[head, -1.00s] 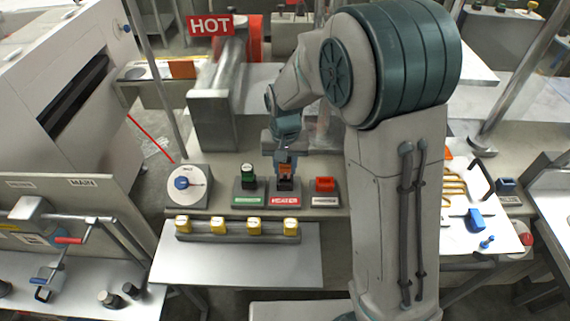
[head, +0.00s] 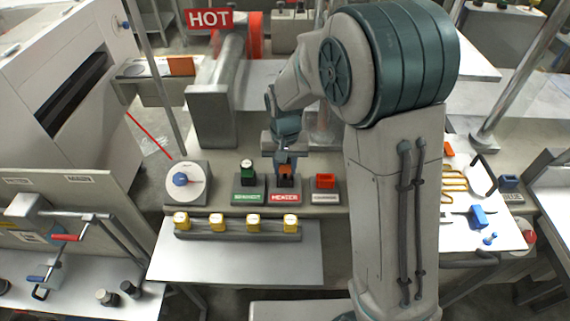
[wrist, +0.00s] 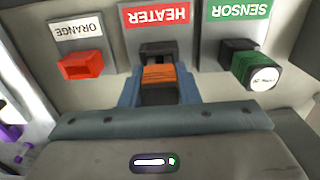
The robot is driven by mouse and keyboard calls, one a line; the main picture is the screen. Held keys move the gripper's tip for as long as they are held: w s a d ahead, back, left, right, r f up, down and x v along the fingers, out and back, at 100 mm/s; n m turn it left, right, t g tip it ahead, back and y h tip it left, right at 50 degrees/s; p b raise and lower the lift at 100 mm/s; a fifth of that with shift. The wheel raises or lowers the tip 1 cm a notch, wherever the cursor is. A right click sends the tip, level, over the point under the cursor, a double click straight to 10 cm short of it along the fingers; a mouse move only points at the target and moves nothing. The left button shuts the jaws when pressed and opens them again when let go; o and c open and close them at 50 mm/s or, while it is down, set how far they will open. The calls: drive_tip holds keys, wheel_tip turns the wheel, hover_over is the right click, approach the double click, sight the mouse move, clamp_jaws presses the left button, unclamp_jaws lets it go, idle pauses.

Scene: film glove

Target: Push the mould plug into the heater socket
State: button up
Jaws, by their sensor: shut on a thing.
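My gripper (wrist: 158,90) is shut on the mould plug (wrist: 159,77), an orange and dark block between its two blue fingers. The heater socket (wrist: 157,50) is a dark block under the red HEATER label (wrist: 170,15), directly in front of the plug in the wrist view. The plug's front end meets or overlaps the socket; how deep it sits is hard to tell. In the head view my gripper (head: 285,160) is over the middle station, with a bit of the orange plug (head: 286,169) showing beneath it.
The green sensor connector (wrist: 252,70) stands on one side of the socket and a red connector (wrist: 80,65) on the other, both close to my fingers. A dial (head: 181,181) stands further left. A rack with several yellow-topped pieces (head: 235,232) lies in front.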

drive_tip(key=shift+f+b, duration=0.35)
drive_tip(key=shift+f, duration=0.25)
drive_tip(key=o, duration=1)
drive_tip(key=shift+o, duration=0.2)
drive_tip(key=shift+r, duration=0.1)
wheel_tip(320, 180, up, 14)
drive_tip(key=shift+f+b, duration=0.2)
drive_tip(key=shift+b, duration=0.2)
